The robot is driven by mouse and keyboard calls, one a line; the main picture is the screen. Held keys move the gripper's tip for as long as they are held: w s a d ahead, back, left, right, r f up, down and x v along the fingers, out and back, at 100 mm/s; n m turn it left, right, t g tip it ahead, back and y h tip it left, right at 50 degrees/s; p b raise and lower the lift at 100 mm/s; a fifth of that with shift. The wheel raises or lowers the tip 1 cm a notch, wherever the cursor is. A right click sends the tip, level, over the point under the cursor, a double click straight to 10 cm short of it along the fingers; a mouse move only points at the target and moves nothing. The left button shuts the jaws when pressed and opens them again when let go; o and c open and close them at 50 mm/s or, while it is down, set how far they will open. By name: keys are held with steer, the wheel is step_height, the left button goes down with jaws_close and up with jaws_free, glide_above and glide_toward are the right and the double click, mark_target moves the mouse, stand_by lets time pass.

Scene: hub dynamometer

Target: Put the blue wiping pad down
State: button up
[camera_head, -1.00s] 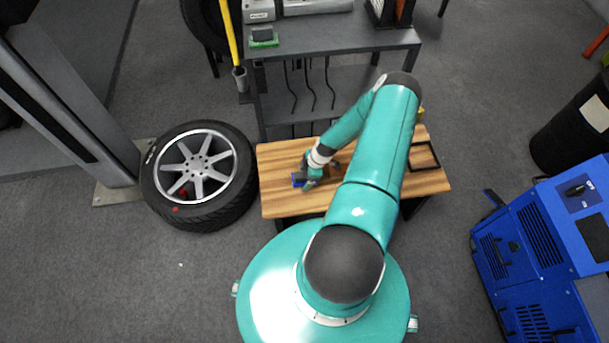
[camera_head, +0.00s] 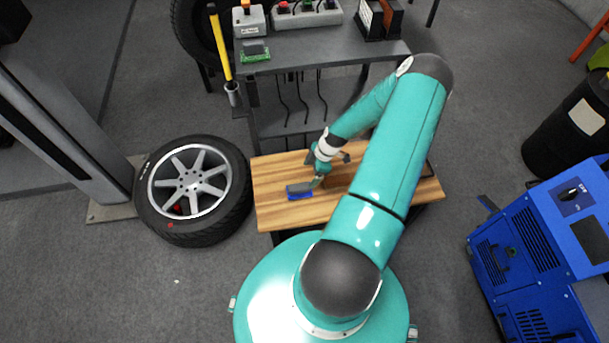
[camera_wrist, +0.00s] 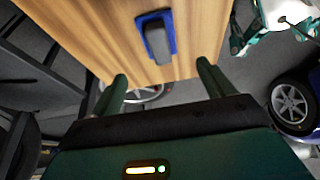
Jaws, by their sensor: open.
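The blue wiping pad (camera_head: 300,195) lies on the left part of the wooden bench top (camera_head: 275,170), with its grey grip upward. In the wrist view the pad (camera_wrist: 169,18) lies flat on the wood, beyond my fingertips. My gripper (camera_head: 318,180) is just right of and above the pad in the head view. In the wrist view its two fingers (camera_wrist: 162,70) are wide apart with nothing between them. The gripper and the pad look apart.
A wheel with a tyre (camera_head: 195,188) lies on the floor left of the bench. A grey shelf (camera_head: 330,50) with small devices stands behind it. A blue machine (camera_head: 545,260) and a black drum (camera_head: 570,130) are at the right. The wood around the pad looks clear.

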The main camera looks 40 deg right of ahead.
steer(key=w+a+r+m+h, duration=0.2)
steer(key=a+r, duration=0.2)
steer(key=r, duration=0.8)
steer(key=w+a+r+m+g+h, duration=0.1)
steer(key=w+a+r, duration=0.15)
steer(key=r, duration=0.95)
steer(key=w+a+r+m+h, duration=0.2)
steer(key=a+r, duration=0.3)
steer(key=r, duration=0.7)
steer(key=s+a+r+m+t, duration=0.2)
steer(key=s+a+r+m, duration=0.1)
steer(key=s+a+r, duration=0.4)
steer(key=s+a+r+m+t+y, duration=0.1)
steer(key=s+a+r+m+t, duration=0.1)
steer(key=s+a+r, duration=0.5)
steer(key=a+r+m, duration=0.1)
steer(key=a+r, duration=0.3)
steer(key=a, duration=0.1)
steer(key=shift+s+r, duration=0.3)
steer(key=shift+s, duration=0.05)
steer(key=shift+a, duration=0.1)
